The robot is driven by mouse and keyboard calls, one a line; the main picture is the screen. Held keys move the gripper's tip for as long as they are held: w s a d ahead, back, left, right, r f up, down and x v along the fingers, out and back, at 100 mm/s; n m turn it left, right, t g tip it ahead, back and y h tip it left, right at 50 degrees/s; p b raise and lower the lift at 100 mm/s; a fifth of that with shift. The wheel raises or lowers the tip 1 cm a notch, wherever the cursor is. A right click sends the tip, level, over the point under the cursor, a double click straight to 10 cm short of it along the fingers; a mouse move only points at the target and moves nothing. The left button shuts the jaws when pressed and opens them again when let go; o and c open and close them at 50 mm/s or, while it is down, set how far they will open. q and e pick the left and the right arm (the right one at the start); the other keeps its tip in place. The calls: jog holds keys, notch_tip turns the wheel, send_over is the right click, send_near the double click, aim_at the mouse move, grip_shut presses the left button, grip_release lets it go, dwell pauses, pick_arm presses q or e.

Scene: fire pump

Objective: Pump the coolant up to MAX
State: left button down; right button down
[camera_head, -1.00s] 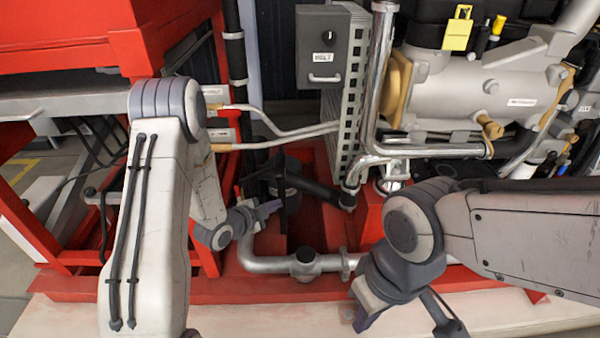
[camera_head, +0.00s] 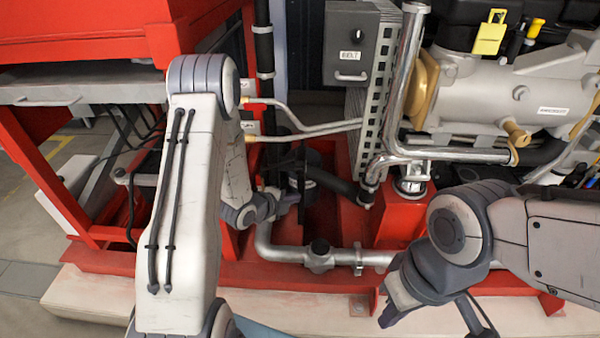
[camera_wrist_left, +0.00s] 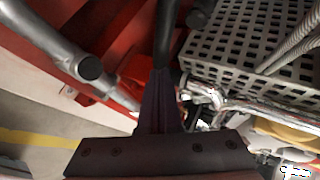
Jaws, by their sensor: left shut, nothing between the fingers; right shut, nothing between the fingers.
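My left gripper (camera_head: 280,203) is in the head view, low between the red frame parts, beside a dark upright piece (camera_head: 301,172). Its closed fingers (camera_wrist_left: 160,88) show in the left wrist view, with a dark rod (camera_wrist_left: 166,35) just beyond the tips; I cannot tell whether they touch. My right gripper (camera_head: 388,308) is shut and empty at the lower right, in front of the red base. I cannot make out a coolant gauge, a MAX mark or a clear pump handle in either view.
A silver pipe (camera_head: 285,252) with a dark cap runs along the red base (camera_head: 270,277). A grey labelled box (camera_head: 352,45), a perforated grey panel (camera_head: 374,110) and chrome pipes (camera_head: 402,80) stand behind. The grey engine body (camera_head: 480,95) fills the upper right. A pale plinth (camera_head: 90,298) lies in front.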

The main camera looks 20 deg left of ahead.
aim_at(299, 173)
pick_arm(q)
jog(key=w+a, duration=0.2)
jog(key=w, duration=0.5)
jog(key=shift+w+p, duration=0.15)
jog(key=shift+p, duration=0.15)
dwell(1.8)
jog(key=shift+w+a, duration=0.15)
jog(key=shift+w, duration=0.25)
jog(key=shift+w+a, duration=0.15)
jog(key=shift+w, duration=0.35)
jog(key=shift+w+a, duration=0.15)
jog(key=shift+w, duration=0.35)
dwell(1.1)
jog(key=shift+b, duration=0.3)
jog(key=shift+s+d, duration=0.2)
jog(key=shift+s, duration=0.5)
jog(key=shift+s+d, duration=0.15)
jog(key=shift+s, duration=0.55)
